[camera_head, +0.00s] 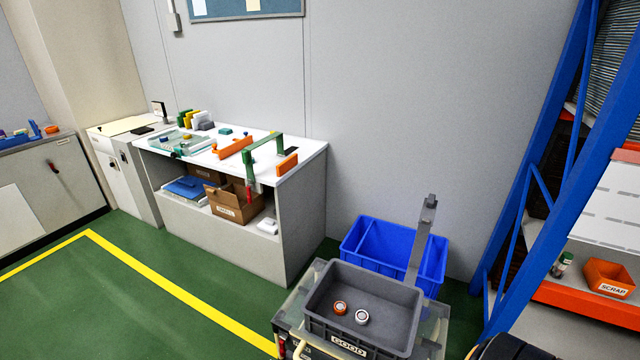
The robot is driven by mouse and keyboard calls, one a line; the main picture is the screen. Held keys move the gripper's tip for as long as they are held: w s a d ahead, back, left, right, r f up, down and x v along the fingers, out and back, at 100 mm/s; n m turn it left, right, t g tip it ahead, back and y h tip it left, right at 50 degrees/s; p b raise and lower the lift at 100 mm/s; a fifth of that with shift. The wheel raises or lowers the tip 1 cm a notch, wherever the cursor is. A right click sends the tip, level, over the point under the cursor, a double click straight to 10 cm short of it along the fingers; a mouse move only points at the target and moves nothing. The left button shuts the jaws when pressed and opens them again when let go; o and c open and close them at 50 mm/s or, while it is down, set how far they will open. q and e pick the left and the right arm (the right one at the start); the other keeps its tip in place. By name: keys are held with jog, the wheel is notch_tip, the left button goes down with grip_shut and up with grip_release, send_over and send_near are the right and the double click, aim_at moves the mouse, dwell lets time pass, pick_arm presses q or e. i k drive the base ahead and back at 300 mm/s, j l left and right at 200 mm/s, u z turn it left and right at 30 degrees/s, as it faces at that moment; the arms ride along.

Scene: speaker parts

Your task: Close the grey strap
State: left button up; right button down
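The grey strap (421,243) is a long flat bar standing up, tilted slightly right, behind the right rear corner of a grey crate (327,317). Its upper end has a small block-like tip and rises clear of everything. It does not lie across the crate; its lower end is hidden behind the crate's rim. The crate is open on top and holds a small orange-rimmed round part (340,307) and a pale-rimmed round part (362,316). Neither of my grippers shows in the head view.
The crate sits on a cart with a pale translucent top (291,308). A blue bin (362,243) stands behind it, close to the strap. A white workbench (312,150) is at the left, a blue-framed rack (551,150) at the right. Green floor (130,290) is open at left.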

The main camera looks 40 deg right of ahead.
aim_at(426, 219)
jog(key=k+l+u, duration=0.15)
jog(key=u, duration=0.3)
jog(key=k+l+u, duration=0.15)
jog(key=u, duration=0.3)
jog(key=k+u, duration=0.2)
jog(key=u, duration=0.2)
jog(key=k+u, duration=0.2)
jog(key=u, duration=0.25)
jog(key=k+l+z, duration=0.4)
jog(key=l, duration=0.3)
jog(key=k+l+z, duration=0.2)
jog(key=k+l, duration=0.15)
jog(key=k+l+z, duration=0.2)
jog(key=l, duration=0.25)
